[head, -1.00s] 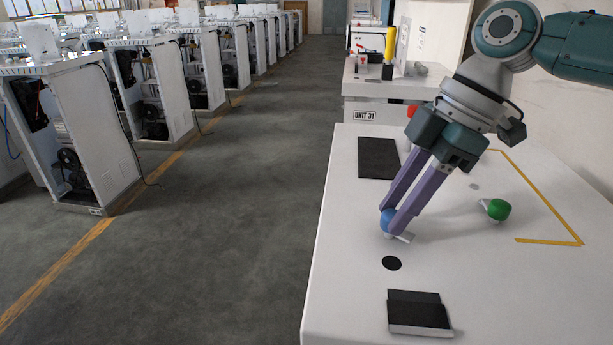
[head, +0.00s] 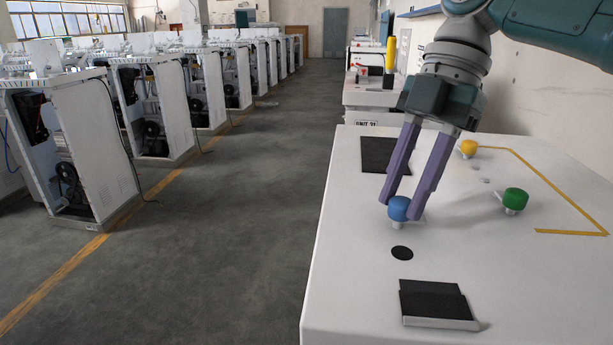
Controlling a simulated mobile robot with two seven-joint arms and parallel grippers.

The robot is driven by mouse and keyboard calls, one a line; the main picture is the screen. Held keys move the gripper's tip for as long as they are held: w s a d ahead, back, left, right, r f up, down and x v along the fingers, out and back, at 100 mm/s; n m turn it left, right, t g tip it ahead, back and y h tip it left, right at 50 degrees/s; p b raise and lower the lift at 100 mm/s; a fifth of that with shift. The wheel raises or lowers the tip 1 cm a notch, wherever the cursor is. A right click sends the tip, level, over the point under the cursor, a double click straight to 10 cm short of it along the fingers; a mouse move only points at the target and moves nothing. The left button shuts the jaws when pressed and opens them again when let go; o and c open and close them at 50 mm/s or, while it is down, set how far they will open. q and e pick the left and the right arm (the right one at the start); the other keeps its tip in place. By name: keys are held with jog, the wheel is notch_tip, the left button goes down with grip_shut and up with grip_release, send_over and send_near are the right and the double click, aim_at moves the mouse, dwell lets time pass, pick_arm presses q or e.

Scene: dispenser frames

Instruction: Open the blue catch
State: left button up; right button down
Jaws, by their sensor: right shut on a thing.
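The blue catch (head: 398,208) is a blue knob with a pale lever at its base, on the white worktop (head: 350,270) just behind a black disc. My right gripper (head: 405,207) reaches down to it from above, its two purple fingers on either side of the knob, shut on it. Part of the knob and lever is hidden by the fingers. My left gripper is not in the head view.
A green knob (head: 515,199) stands to the right and a yellow knob (head: 468,148) behind. A yellow tape line (head: 570,206) runs along the right. A black disc (head: 402,253), a black block (head: 436,303) and a dark pad (head: 385,155) lie on the worktop.

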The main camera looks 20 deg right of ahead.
dwell(0.3)
jog(key=c, duration=0.6)
grip_release()
jog(key=shift+o, duration=0.2)
jog(key=s+b+v, duration=0.1)
jog(key=v, duration=0.9)
jog(key=shift+w, duration=0.45)
